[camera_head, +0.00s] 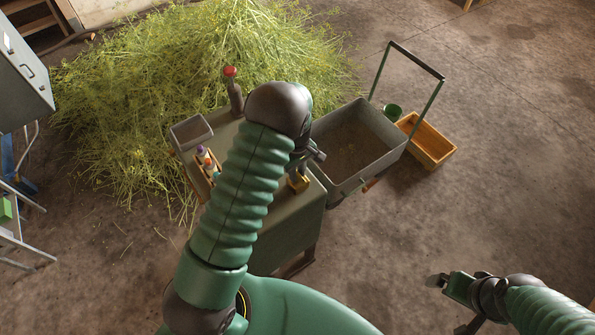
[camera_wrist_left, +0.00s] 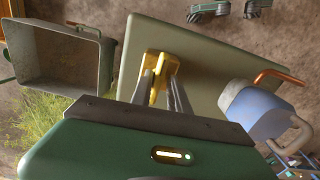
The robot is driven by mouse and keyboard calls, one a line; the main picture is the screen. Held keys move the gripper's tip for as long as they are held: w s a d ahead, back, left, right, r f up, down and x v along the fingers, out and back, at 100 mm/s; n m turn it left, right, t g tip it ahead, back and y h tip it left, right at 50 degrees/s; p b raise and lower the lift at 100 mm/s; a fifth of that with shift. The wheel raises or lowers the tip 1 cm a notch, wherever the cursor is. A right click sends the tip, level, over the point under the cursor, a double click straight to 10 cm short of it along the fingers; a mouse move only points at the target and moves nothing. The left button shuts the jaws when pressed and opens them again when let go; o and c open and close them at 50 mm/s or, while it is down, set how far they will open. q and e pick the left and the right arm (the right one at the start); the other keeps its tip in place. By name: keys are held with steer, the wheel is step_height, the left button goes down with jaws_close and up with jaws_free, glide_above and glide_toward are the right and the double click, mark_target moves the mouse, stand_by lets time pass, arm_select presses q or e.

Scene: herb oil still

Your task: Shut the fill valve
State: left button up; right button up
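In the left wrist view the yellow fitting (camera_wrist_left: 158,62) is at the tips of my left gripper (camera_wrist_left: 162,78), with a finger on each side. Whether the fingers press on it I cannot tell. In the head view my left arm hides the left fingers and much of the bench. A red-topped grey post (camera_head: 231,85) stands at the bench's back. My right gripper (camera_head: 450,304) is low at right over bare floor, its fingers apart and empty.
A grey open bin cart (camera_head: 352,135) adjoins the bench's right side, its handle raised. A blue-white jug (camera_wrist_left: 258,110) and an orange-brown pipe (camera_wrist_left: 280,77) are near my left gripper. Cut herbs (camera_head: 120,110) heap behind. A yellow crate (camera_head: 428,140) sits beyond the cart. Floor at right is clear.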

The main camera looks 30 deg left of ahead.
mark_target(299, 173)
arm_select(q)
steer(key=shift+o, duration=0.2)
steer(key=shift+d, duration=0.2)
steer(key=shift+w, duration=0.1)
steer(key=shift+w, duration=0.15)
steer(key=shift+r, duration=0.3)
step_height(299, 173, up, 16)
steer(key=b, duration=0.2)
